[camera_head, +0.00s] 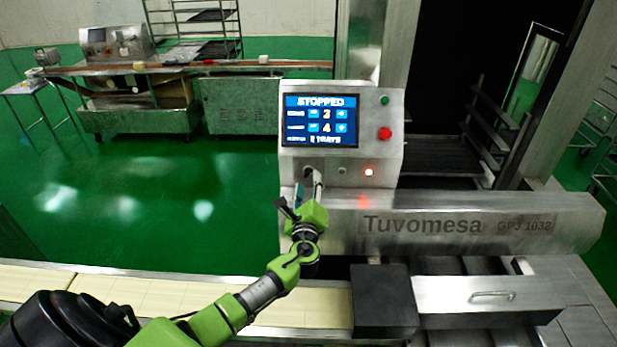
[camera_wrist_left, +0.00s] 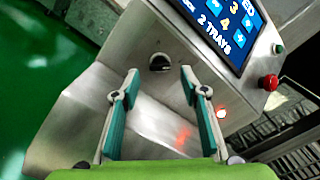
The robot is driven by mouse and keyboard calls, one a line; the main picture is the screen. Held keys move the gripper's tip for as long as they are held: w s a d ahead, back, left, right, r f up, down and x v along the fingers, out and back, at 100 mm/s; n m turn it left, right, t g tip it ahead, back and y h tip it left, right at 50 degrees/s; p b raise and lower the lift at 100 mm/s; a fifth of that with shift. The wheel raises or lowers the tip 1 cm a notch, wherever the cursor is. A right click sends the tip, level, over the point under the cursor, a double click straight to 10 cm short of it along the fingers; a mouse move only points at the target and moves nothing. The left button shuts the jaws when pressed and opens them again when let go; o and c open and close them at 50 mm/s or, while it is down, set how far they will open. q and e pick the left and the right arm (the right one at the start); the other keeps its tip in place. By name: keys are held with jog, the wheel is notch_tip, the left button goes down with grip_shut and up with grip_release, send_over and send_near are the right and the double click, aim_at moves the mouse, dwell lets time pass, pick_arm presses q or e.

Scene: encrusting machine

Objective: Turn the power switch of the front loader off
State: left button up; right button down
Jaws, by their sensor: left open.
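The front loader (camera_head: 455,225) is a steel machine marked "Tuvomesa GPJ 1032", with a control box whose screen (camera_head: 321,119) reads "STOPPED". The power switch (camera_head: 308,171) is a dark rotary knob below the screen on the left; the wrist view shows it clearly (camera_wrist_left: 160,62). My left gripper (camera_head: 309,187) is open in front of the panel. In the left wrist view its two teal-padded fingers (camera_wrist_left: 159,75) point at the panel, one on each side of the knob in the picture. Nothing is between them, and contact with the knob is not visible. My right gripper is not in view.
A red button (camera_head: 384,133) and a small green button (camera_head: 384,100) are right of the screen.

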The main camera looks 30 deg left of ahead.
aim_at(309, 173)
pick_arm(q)
jog(key=shift+x, duration=1.3)
jog(key=c, duration=1.1)
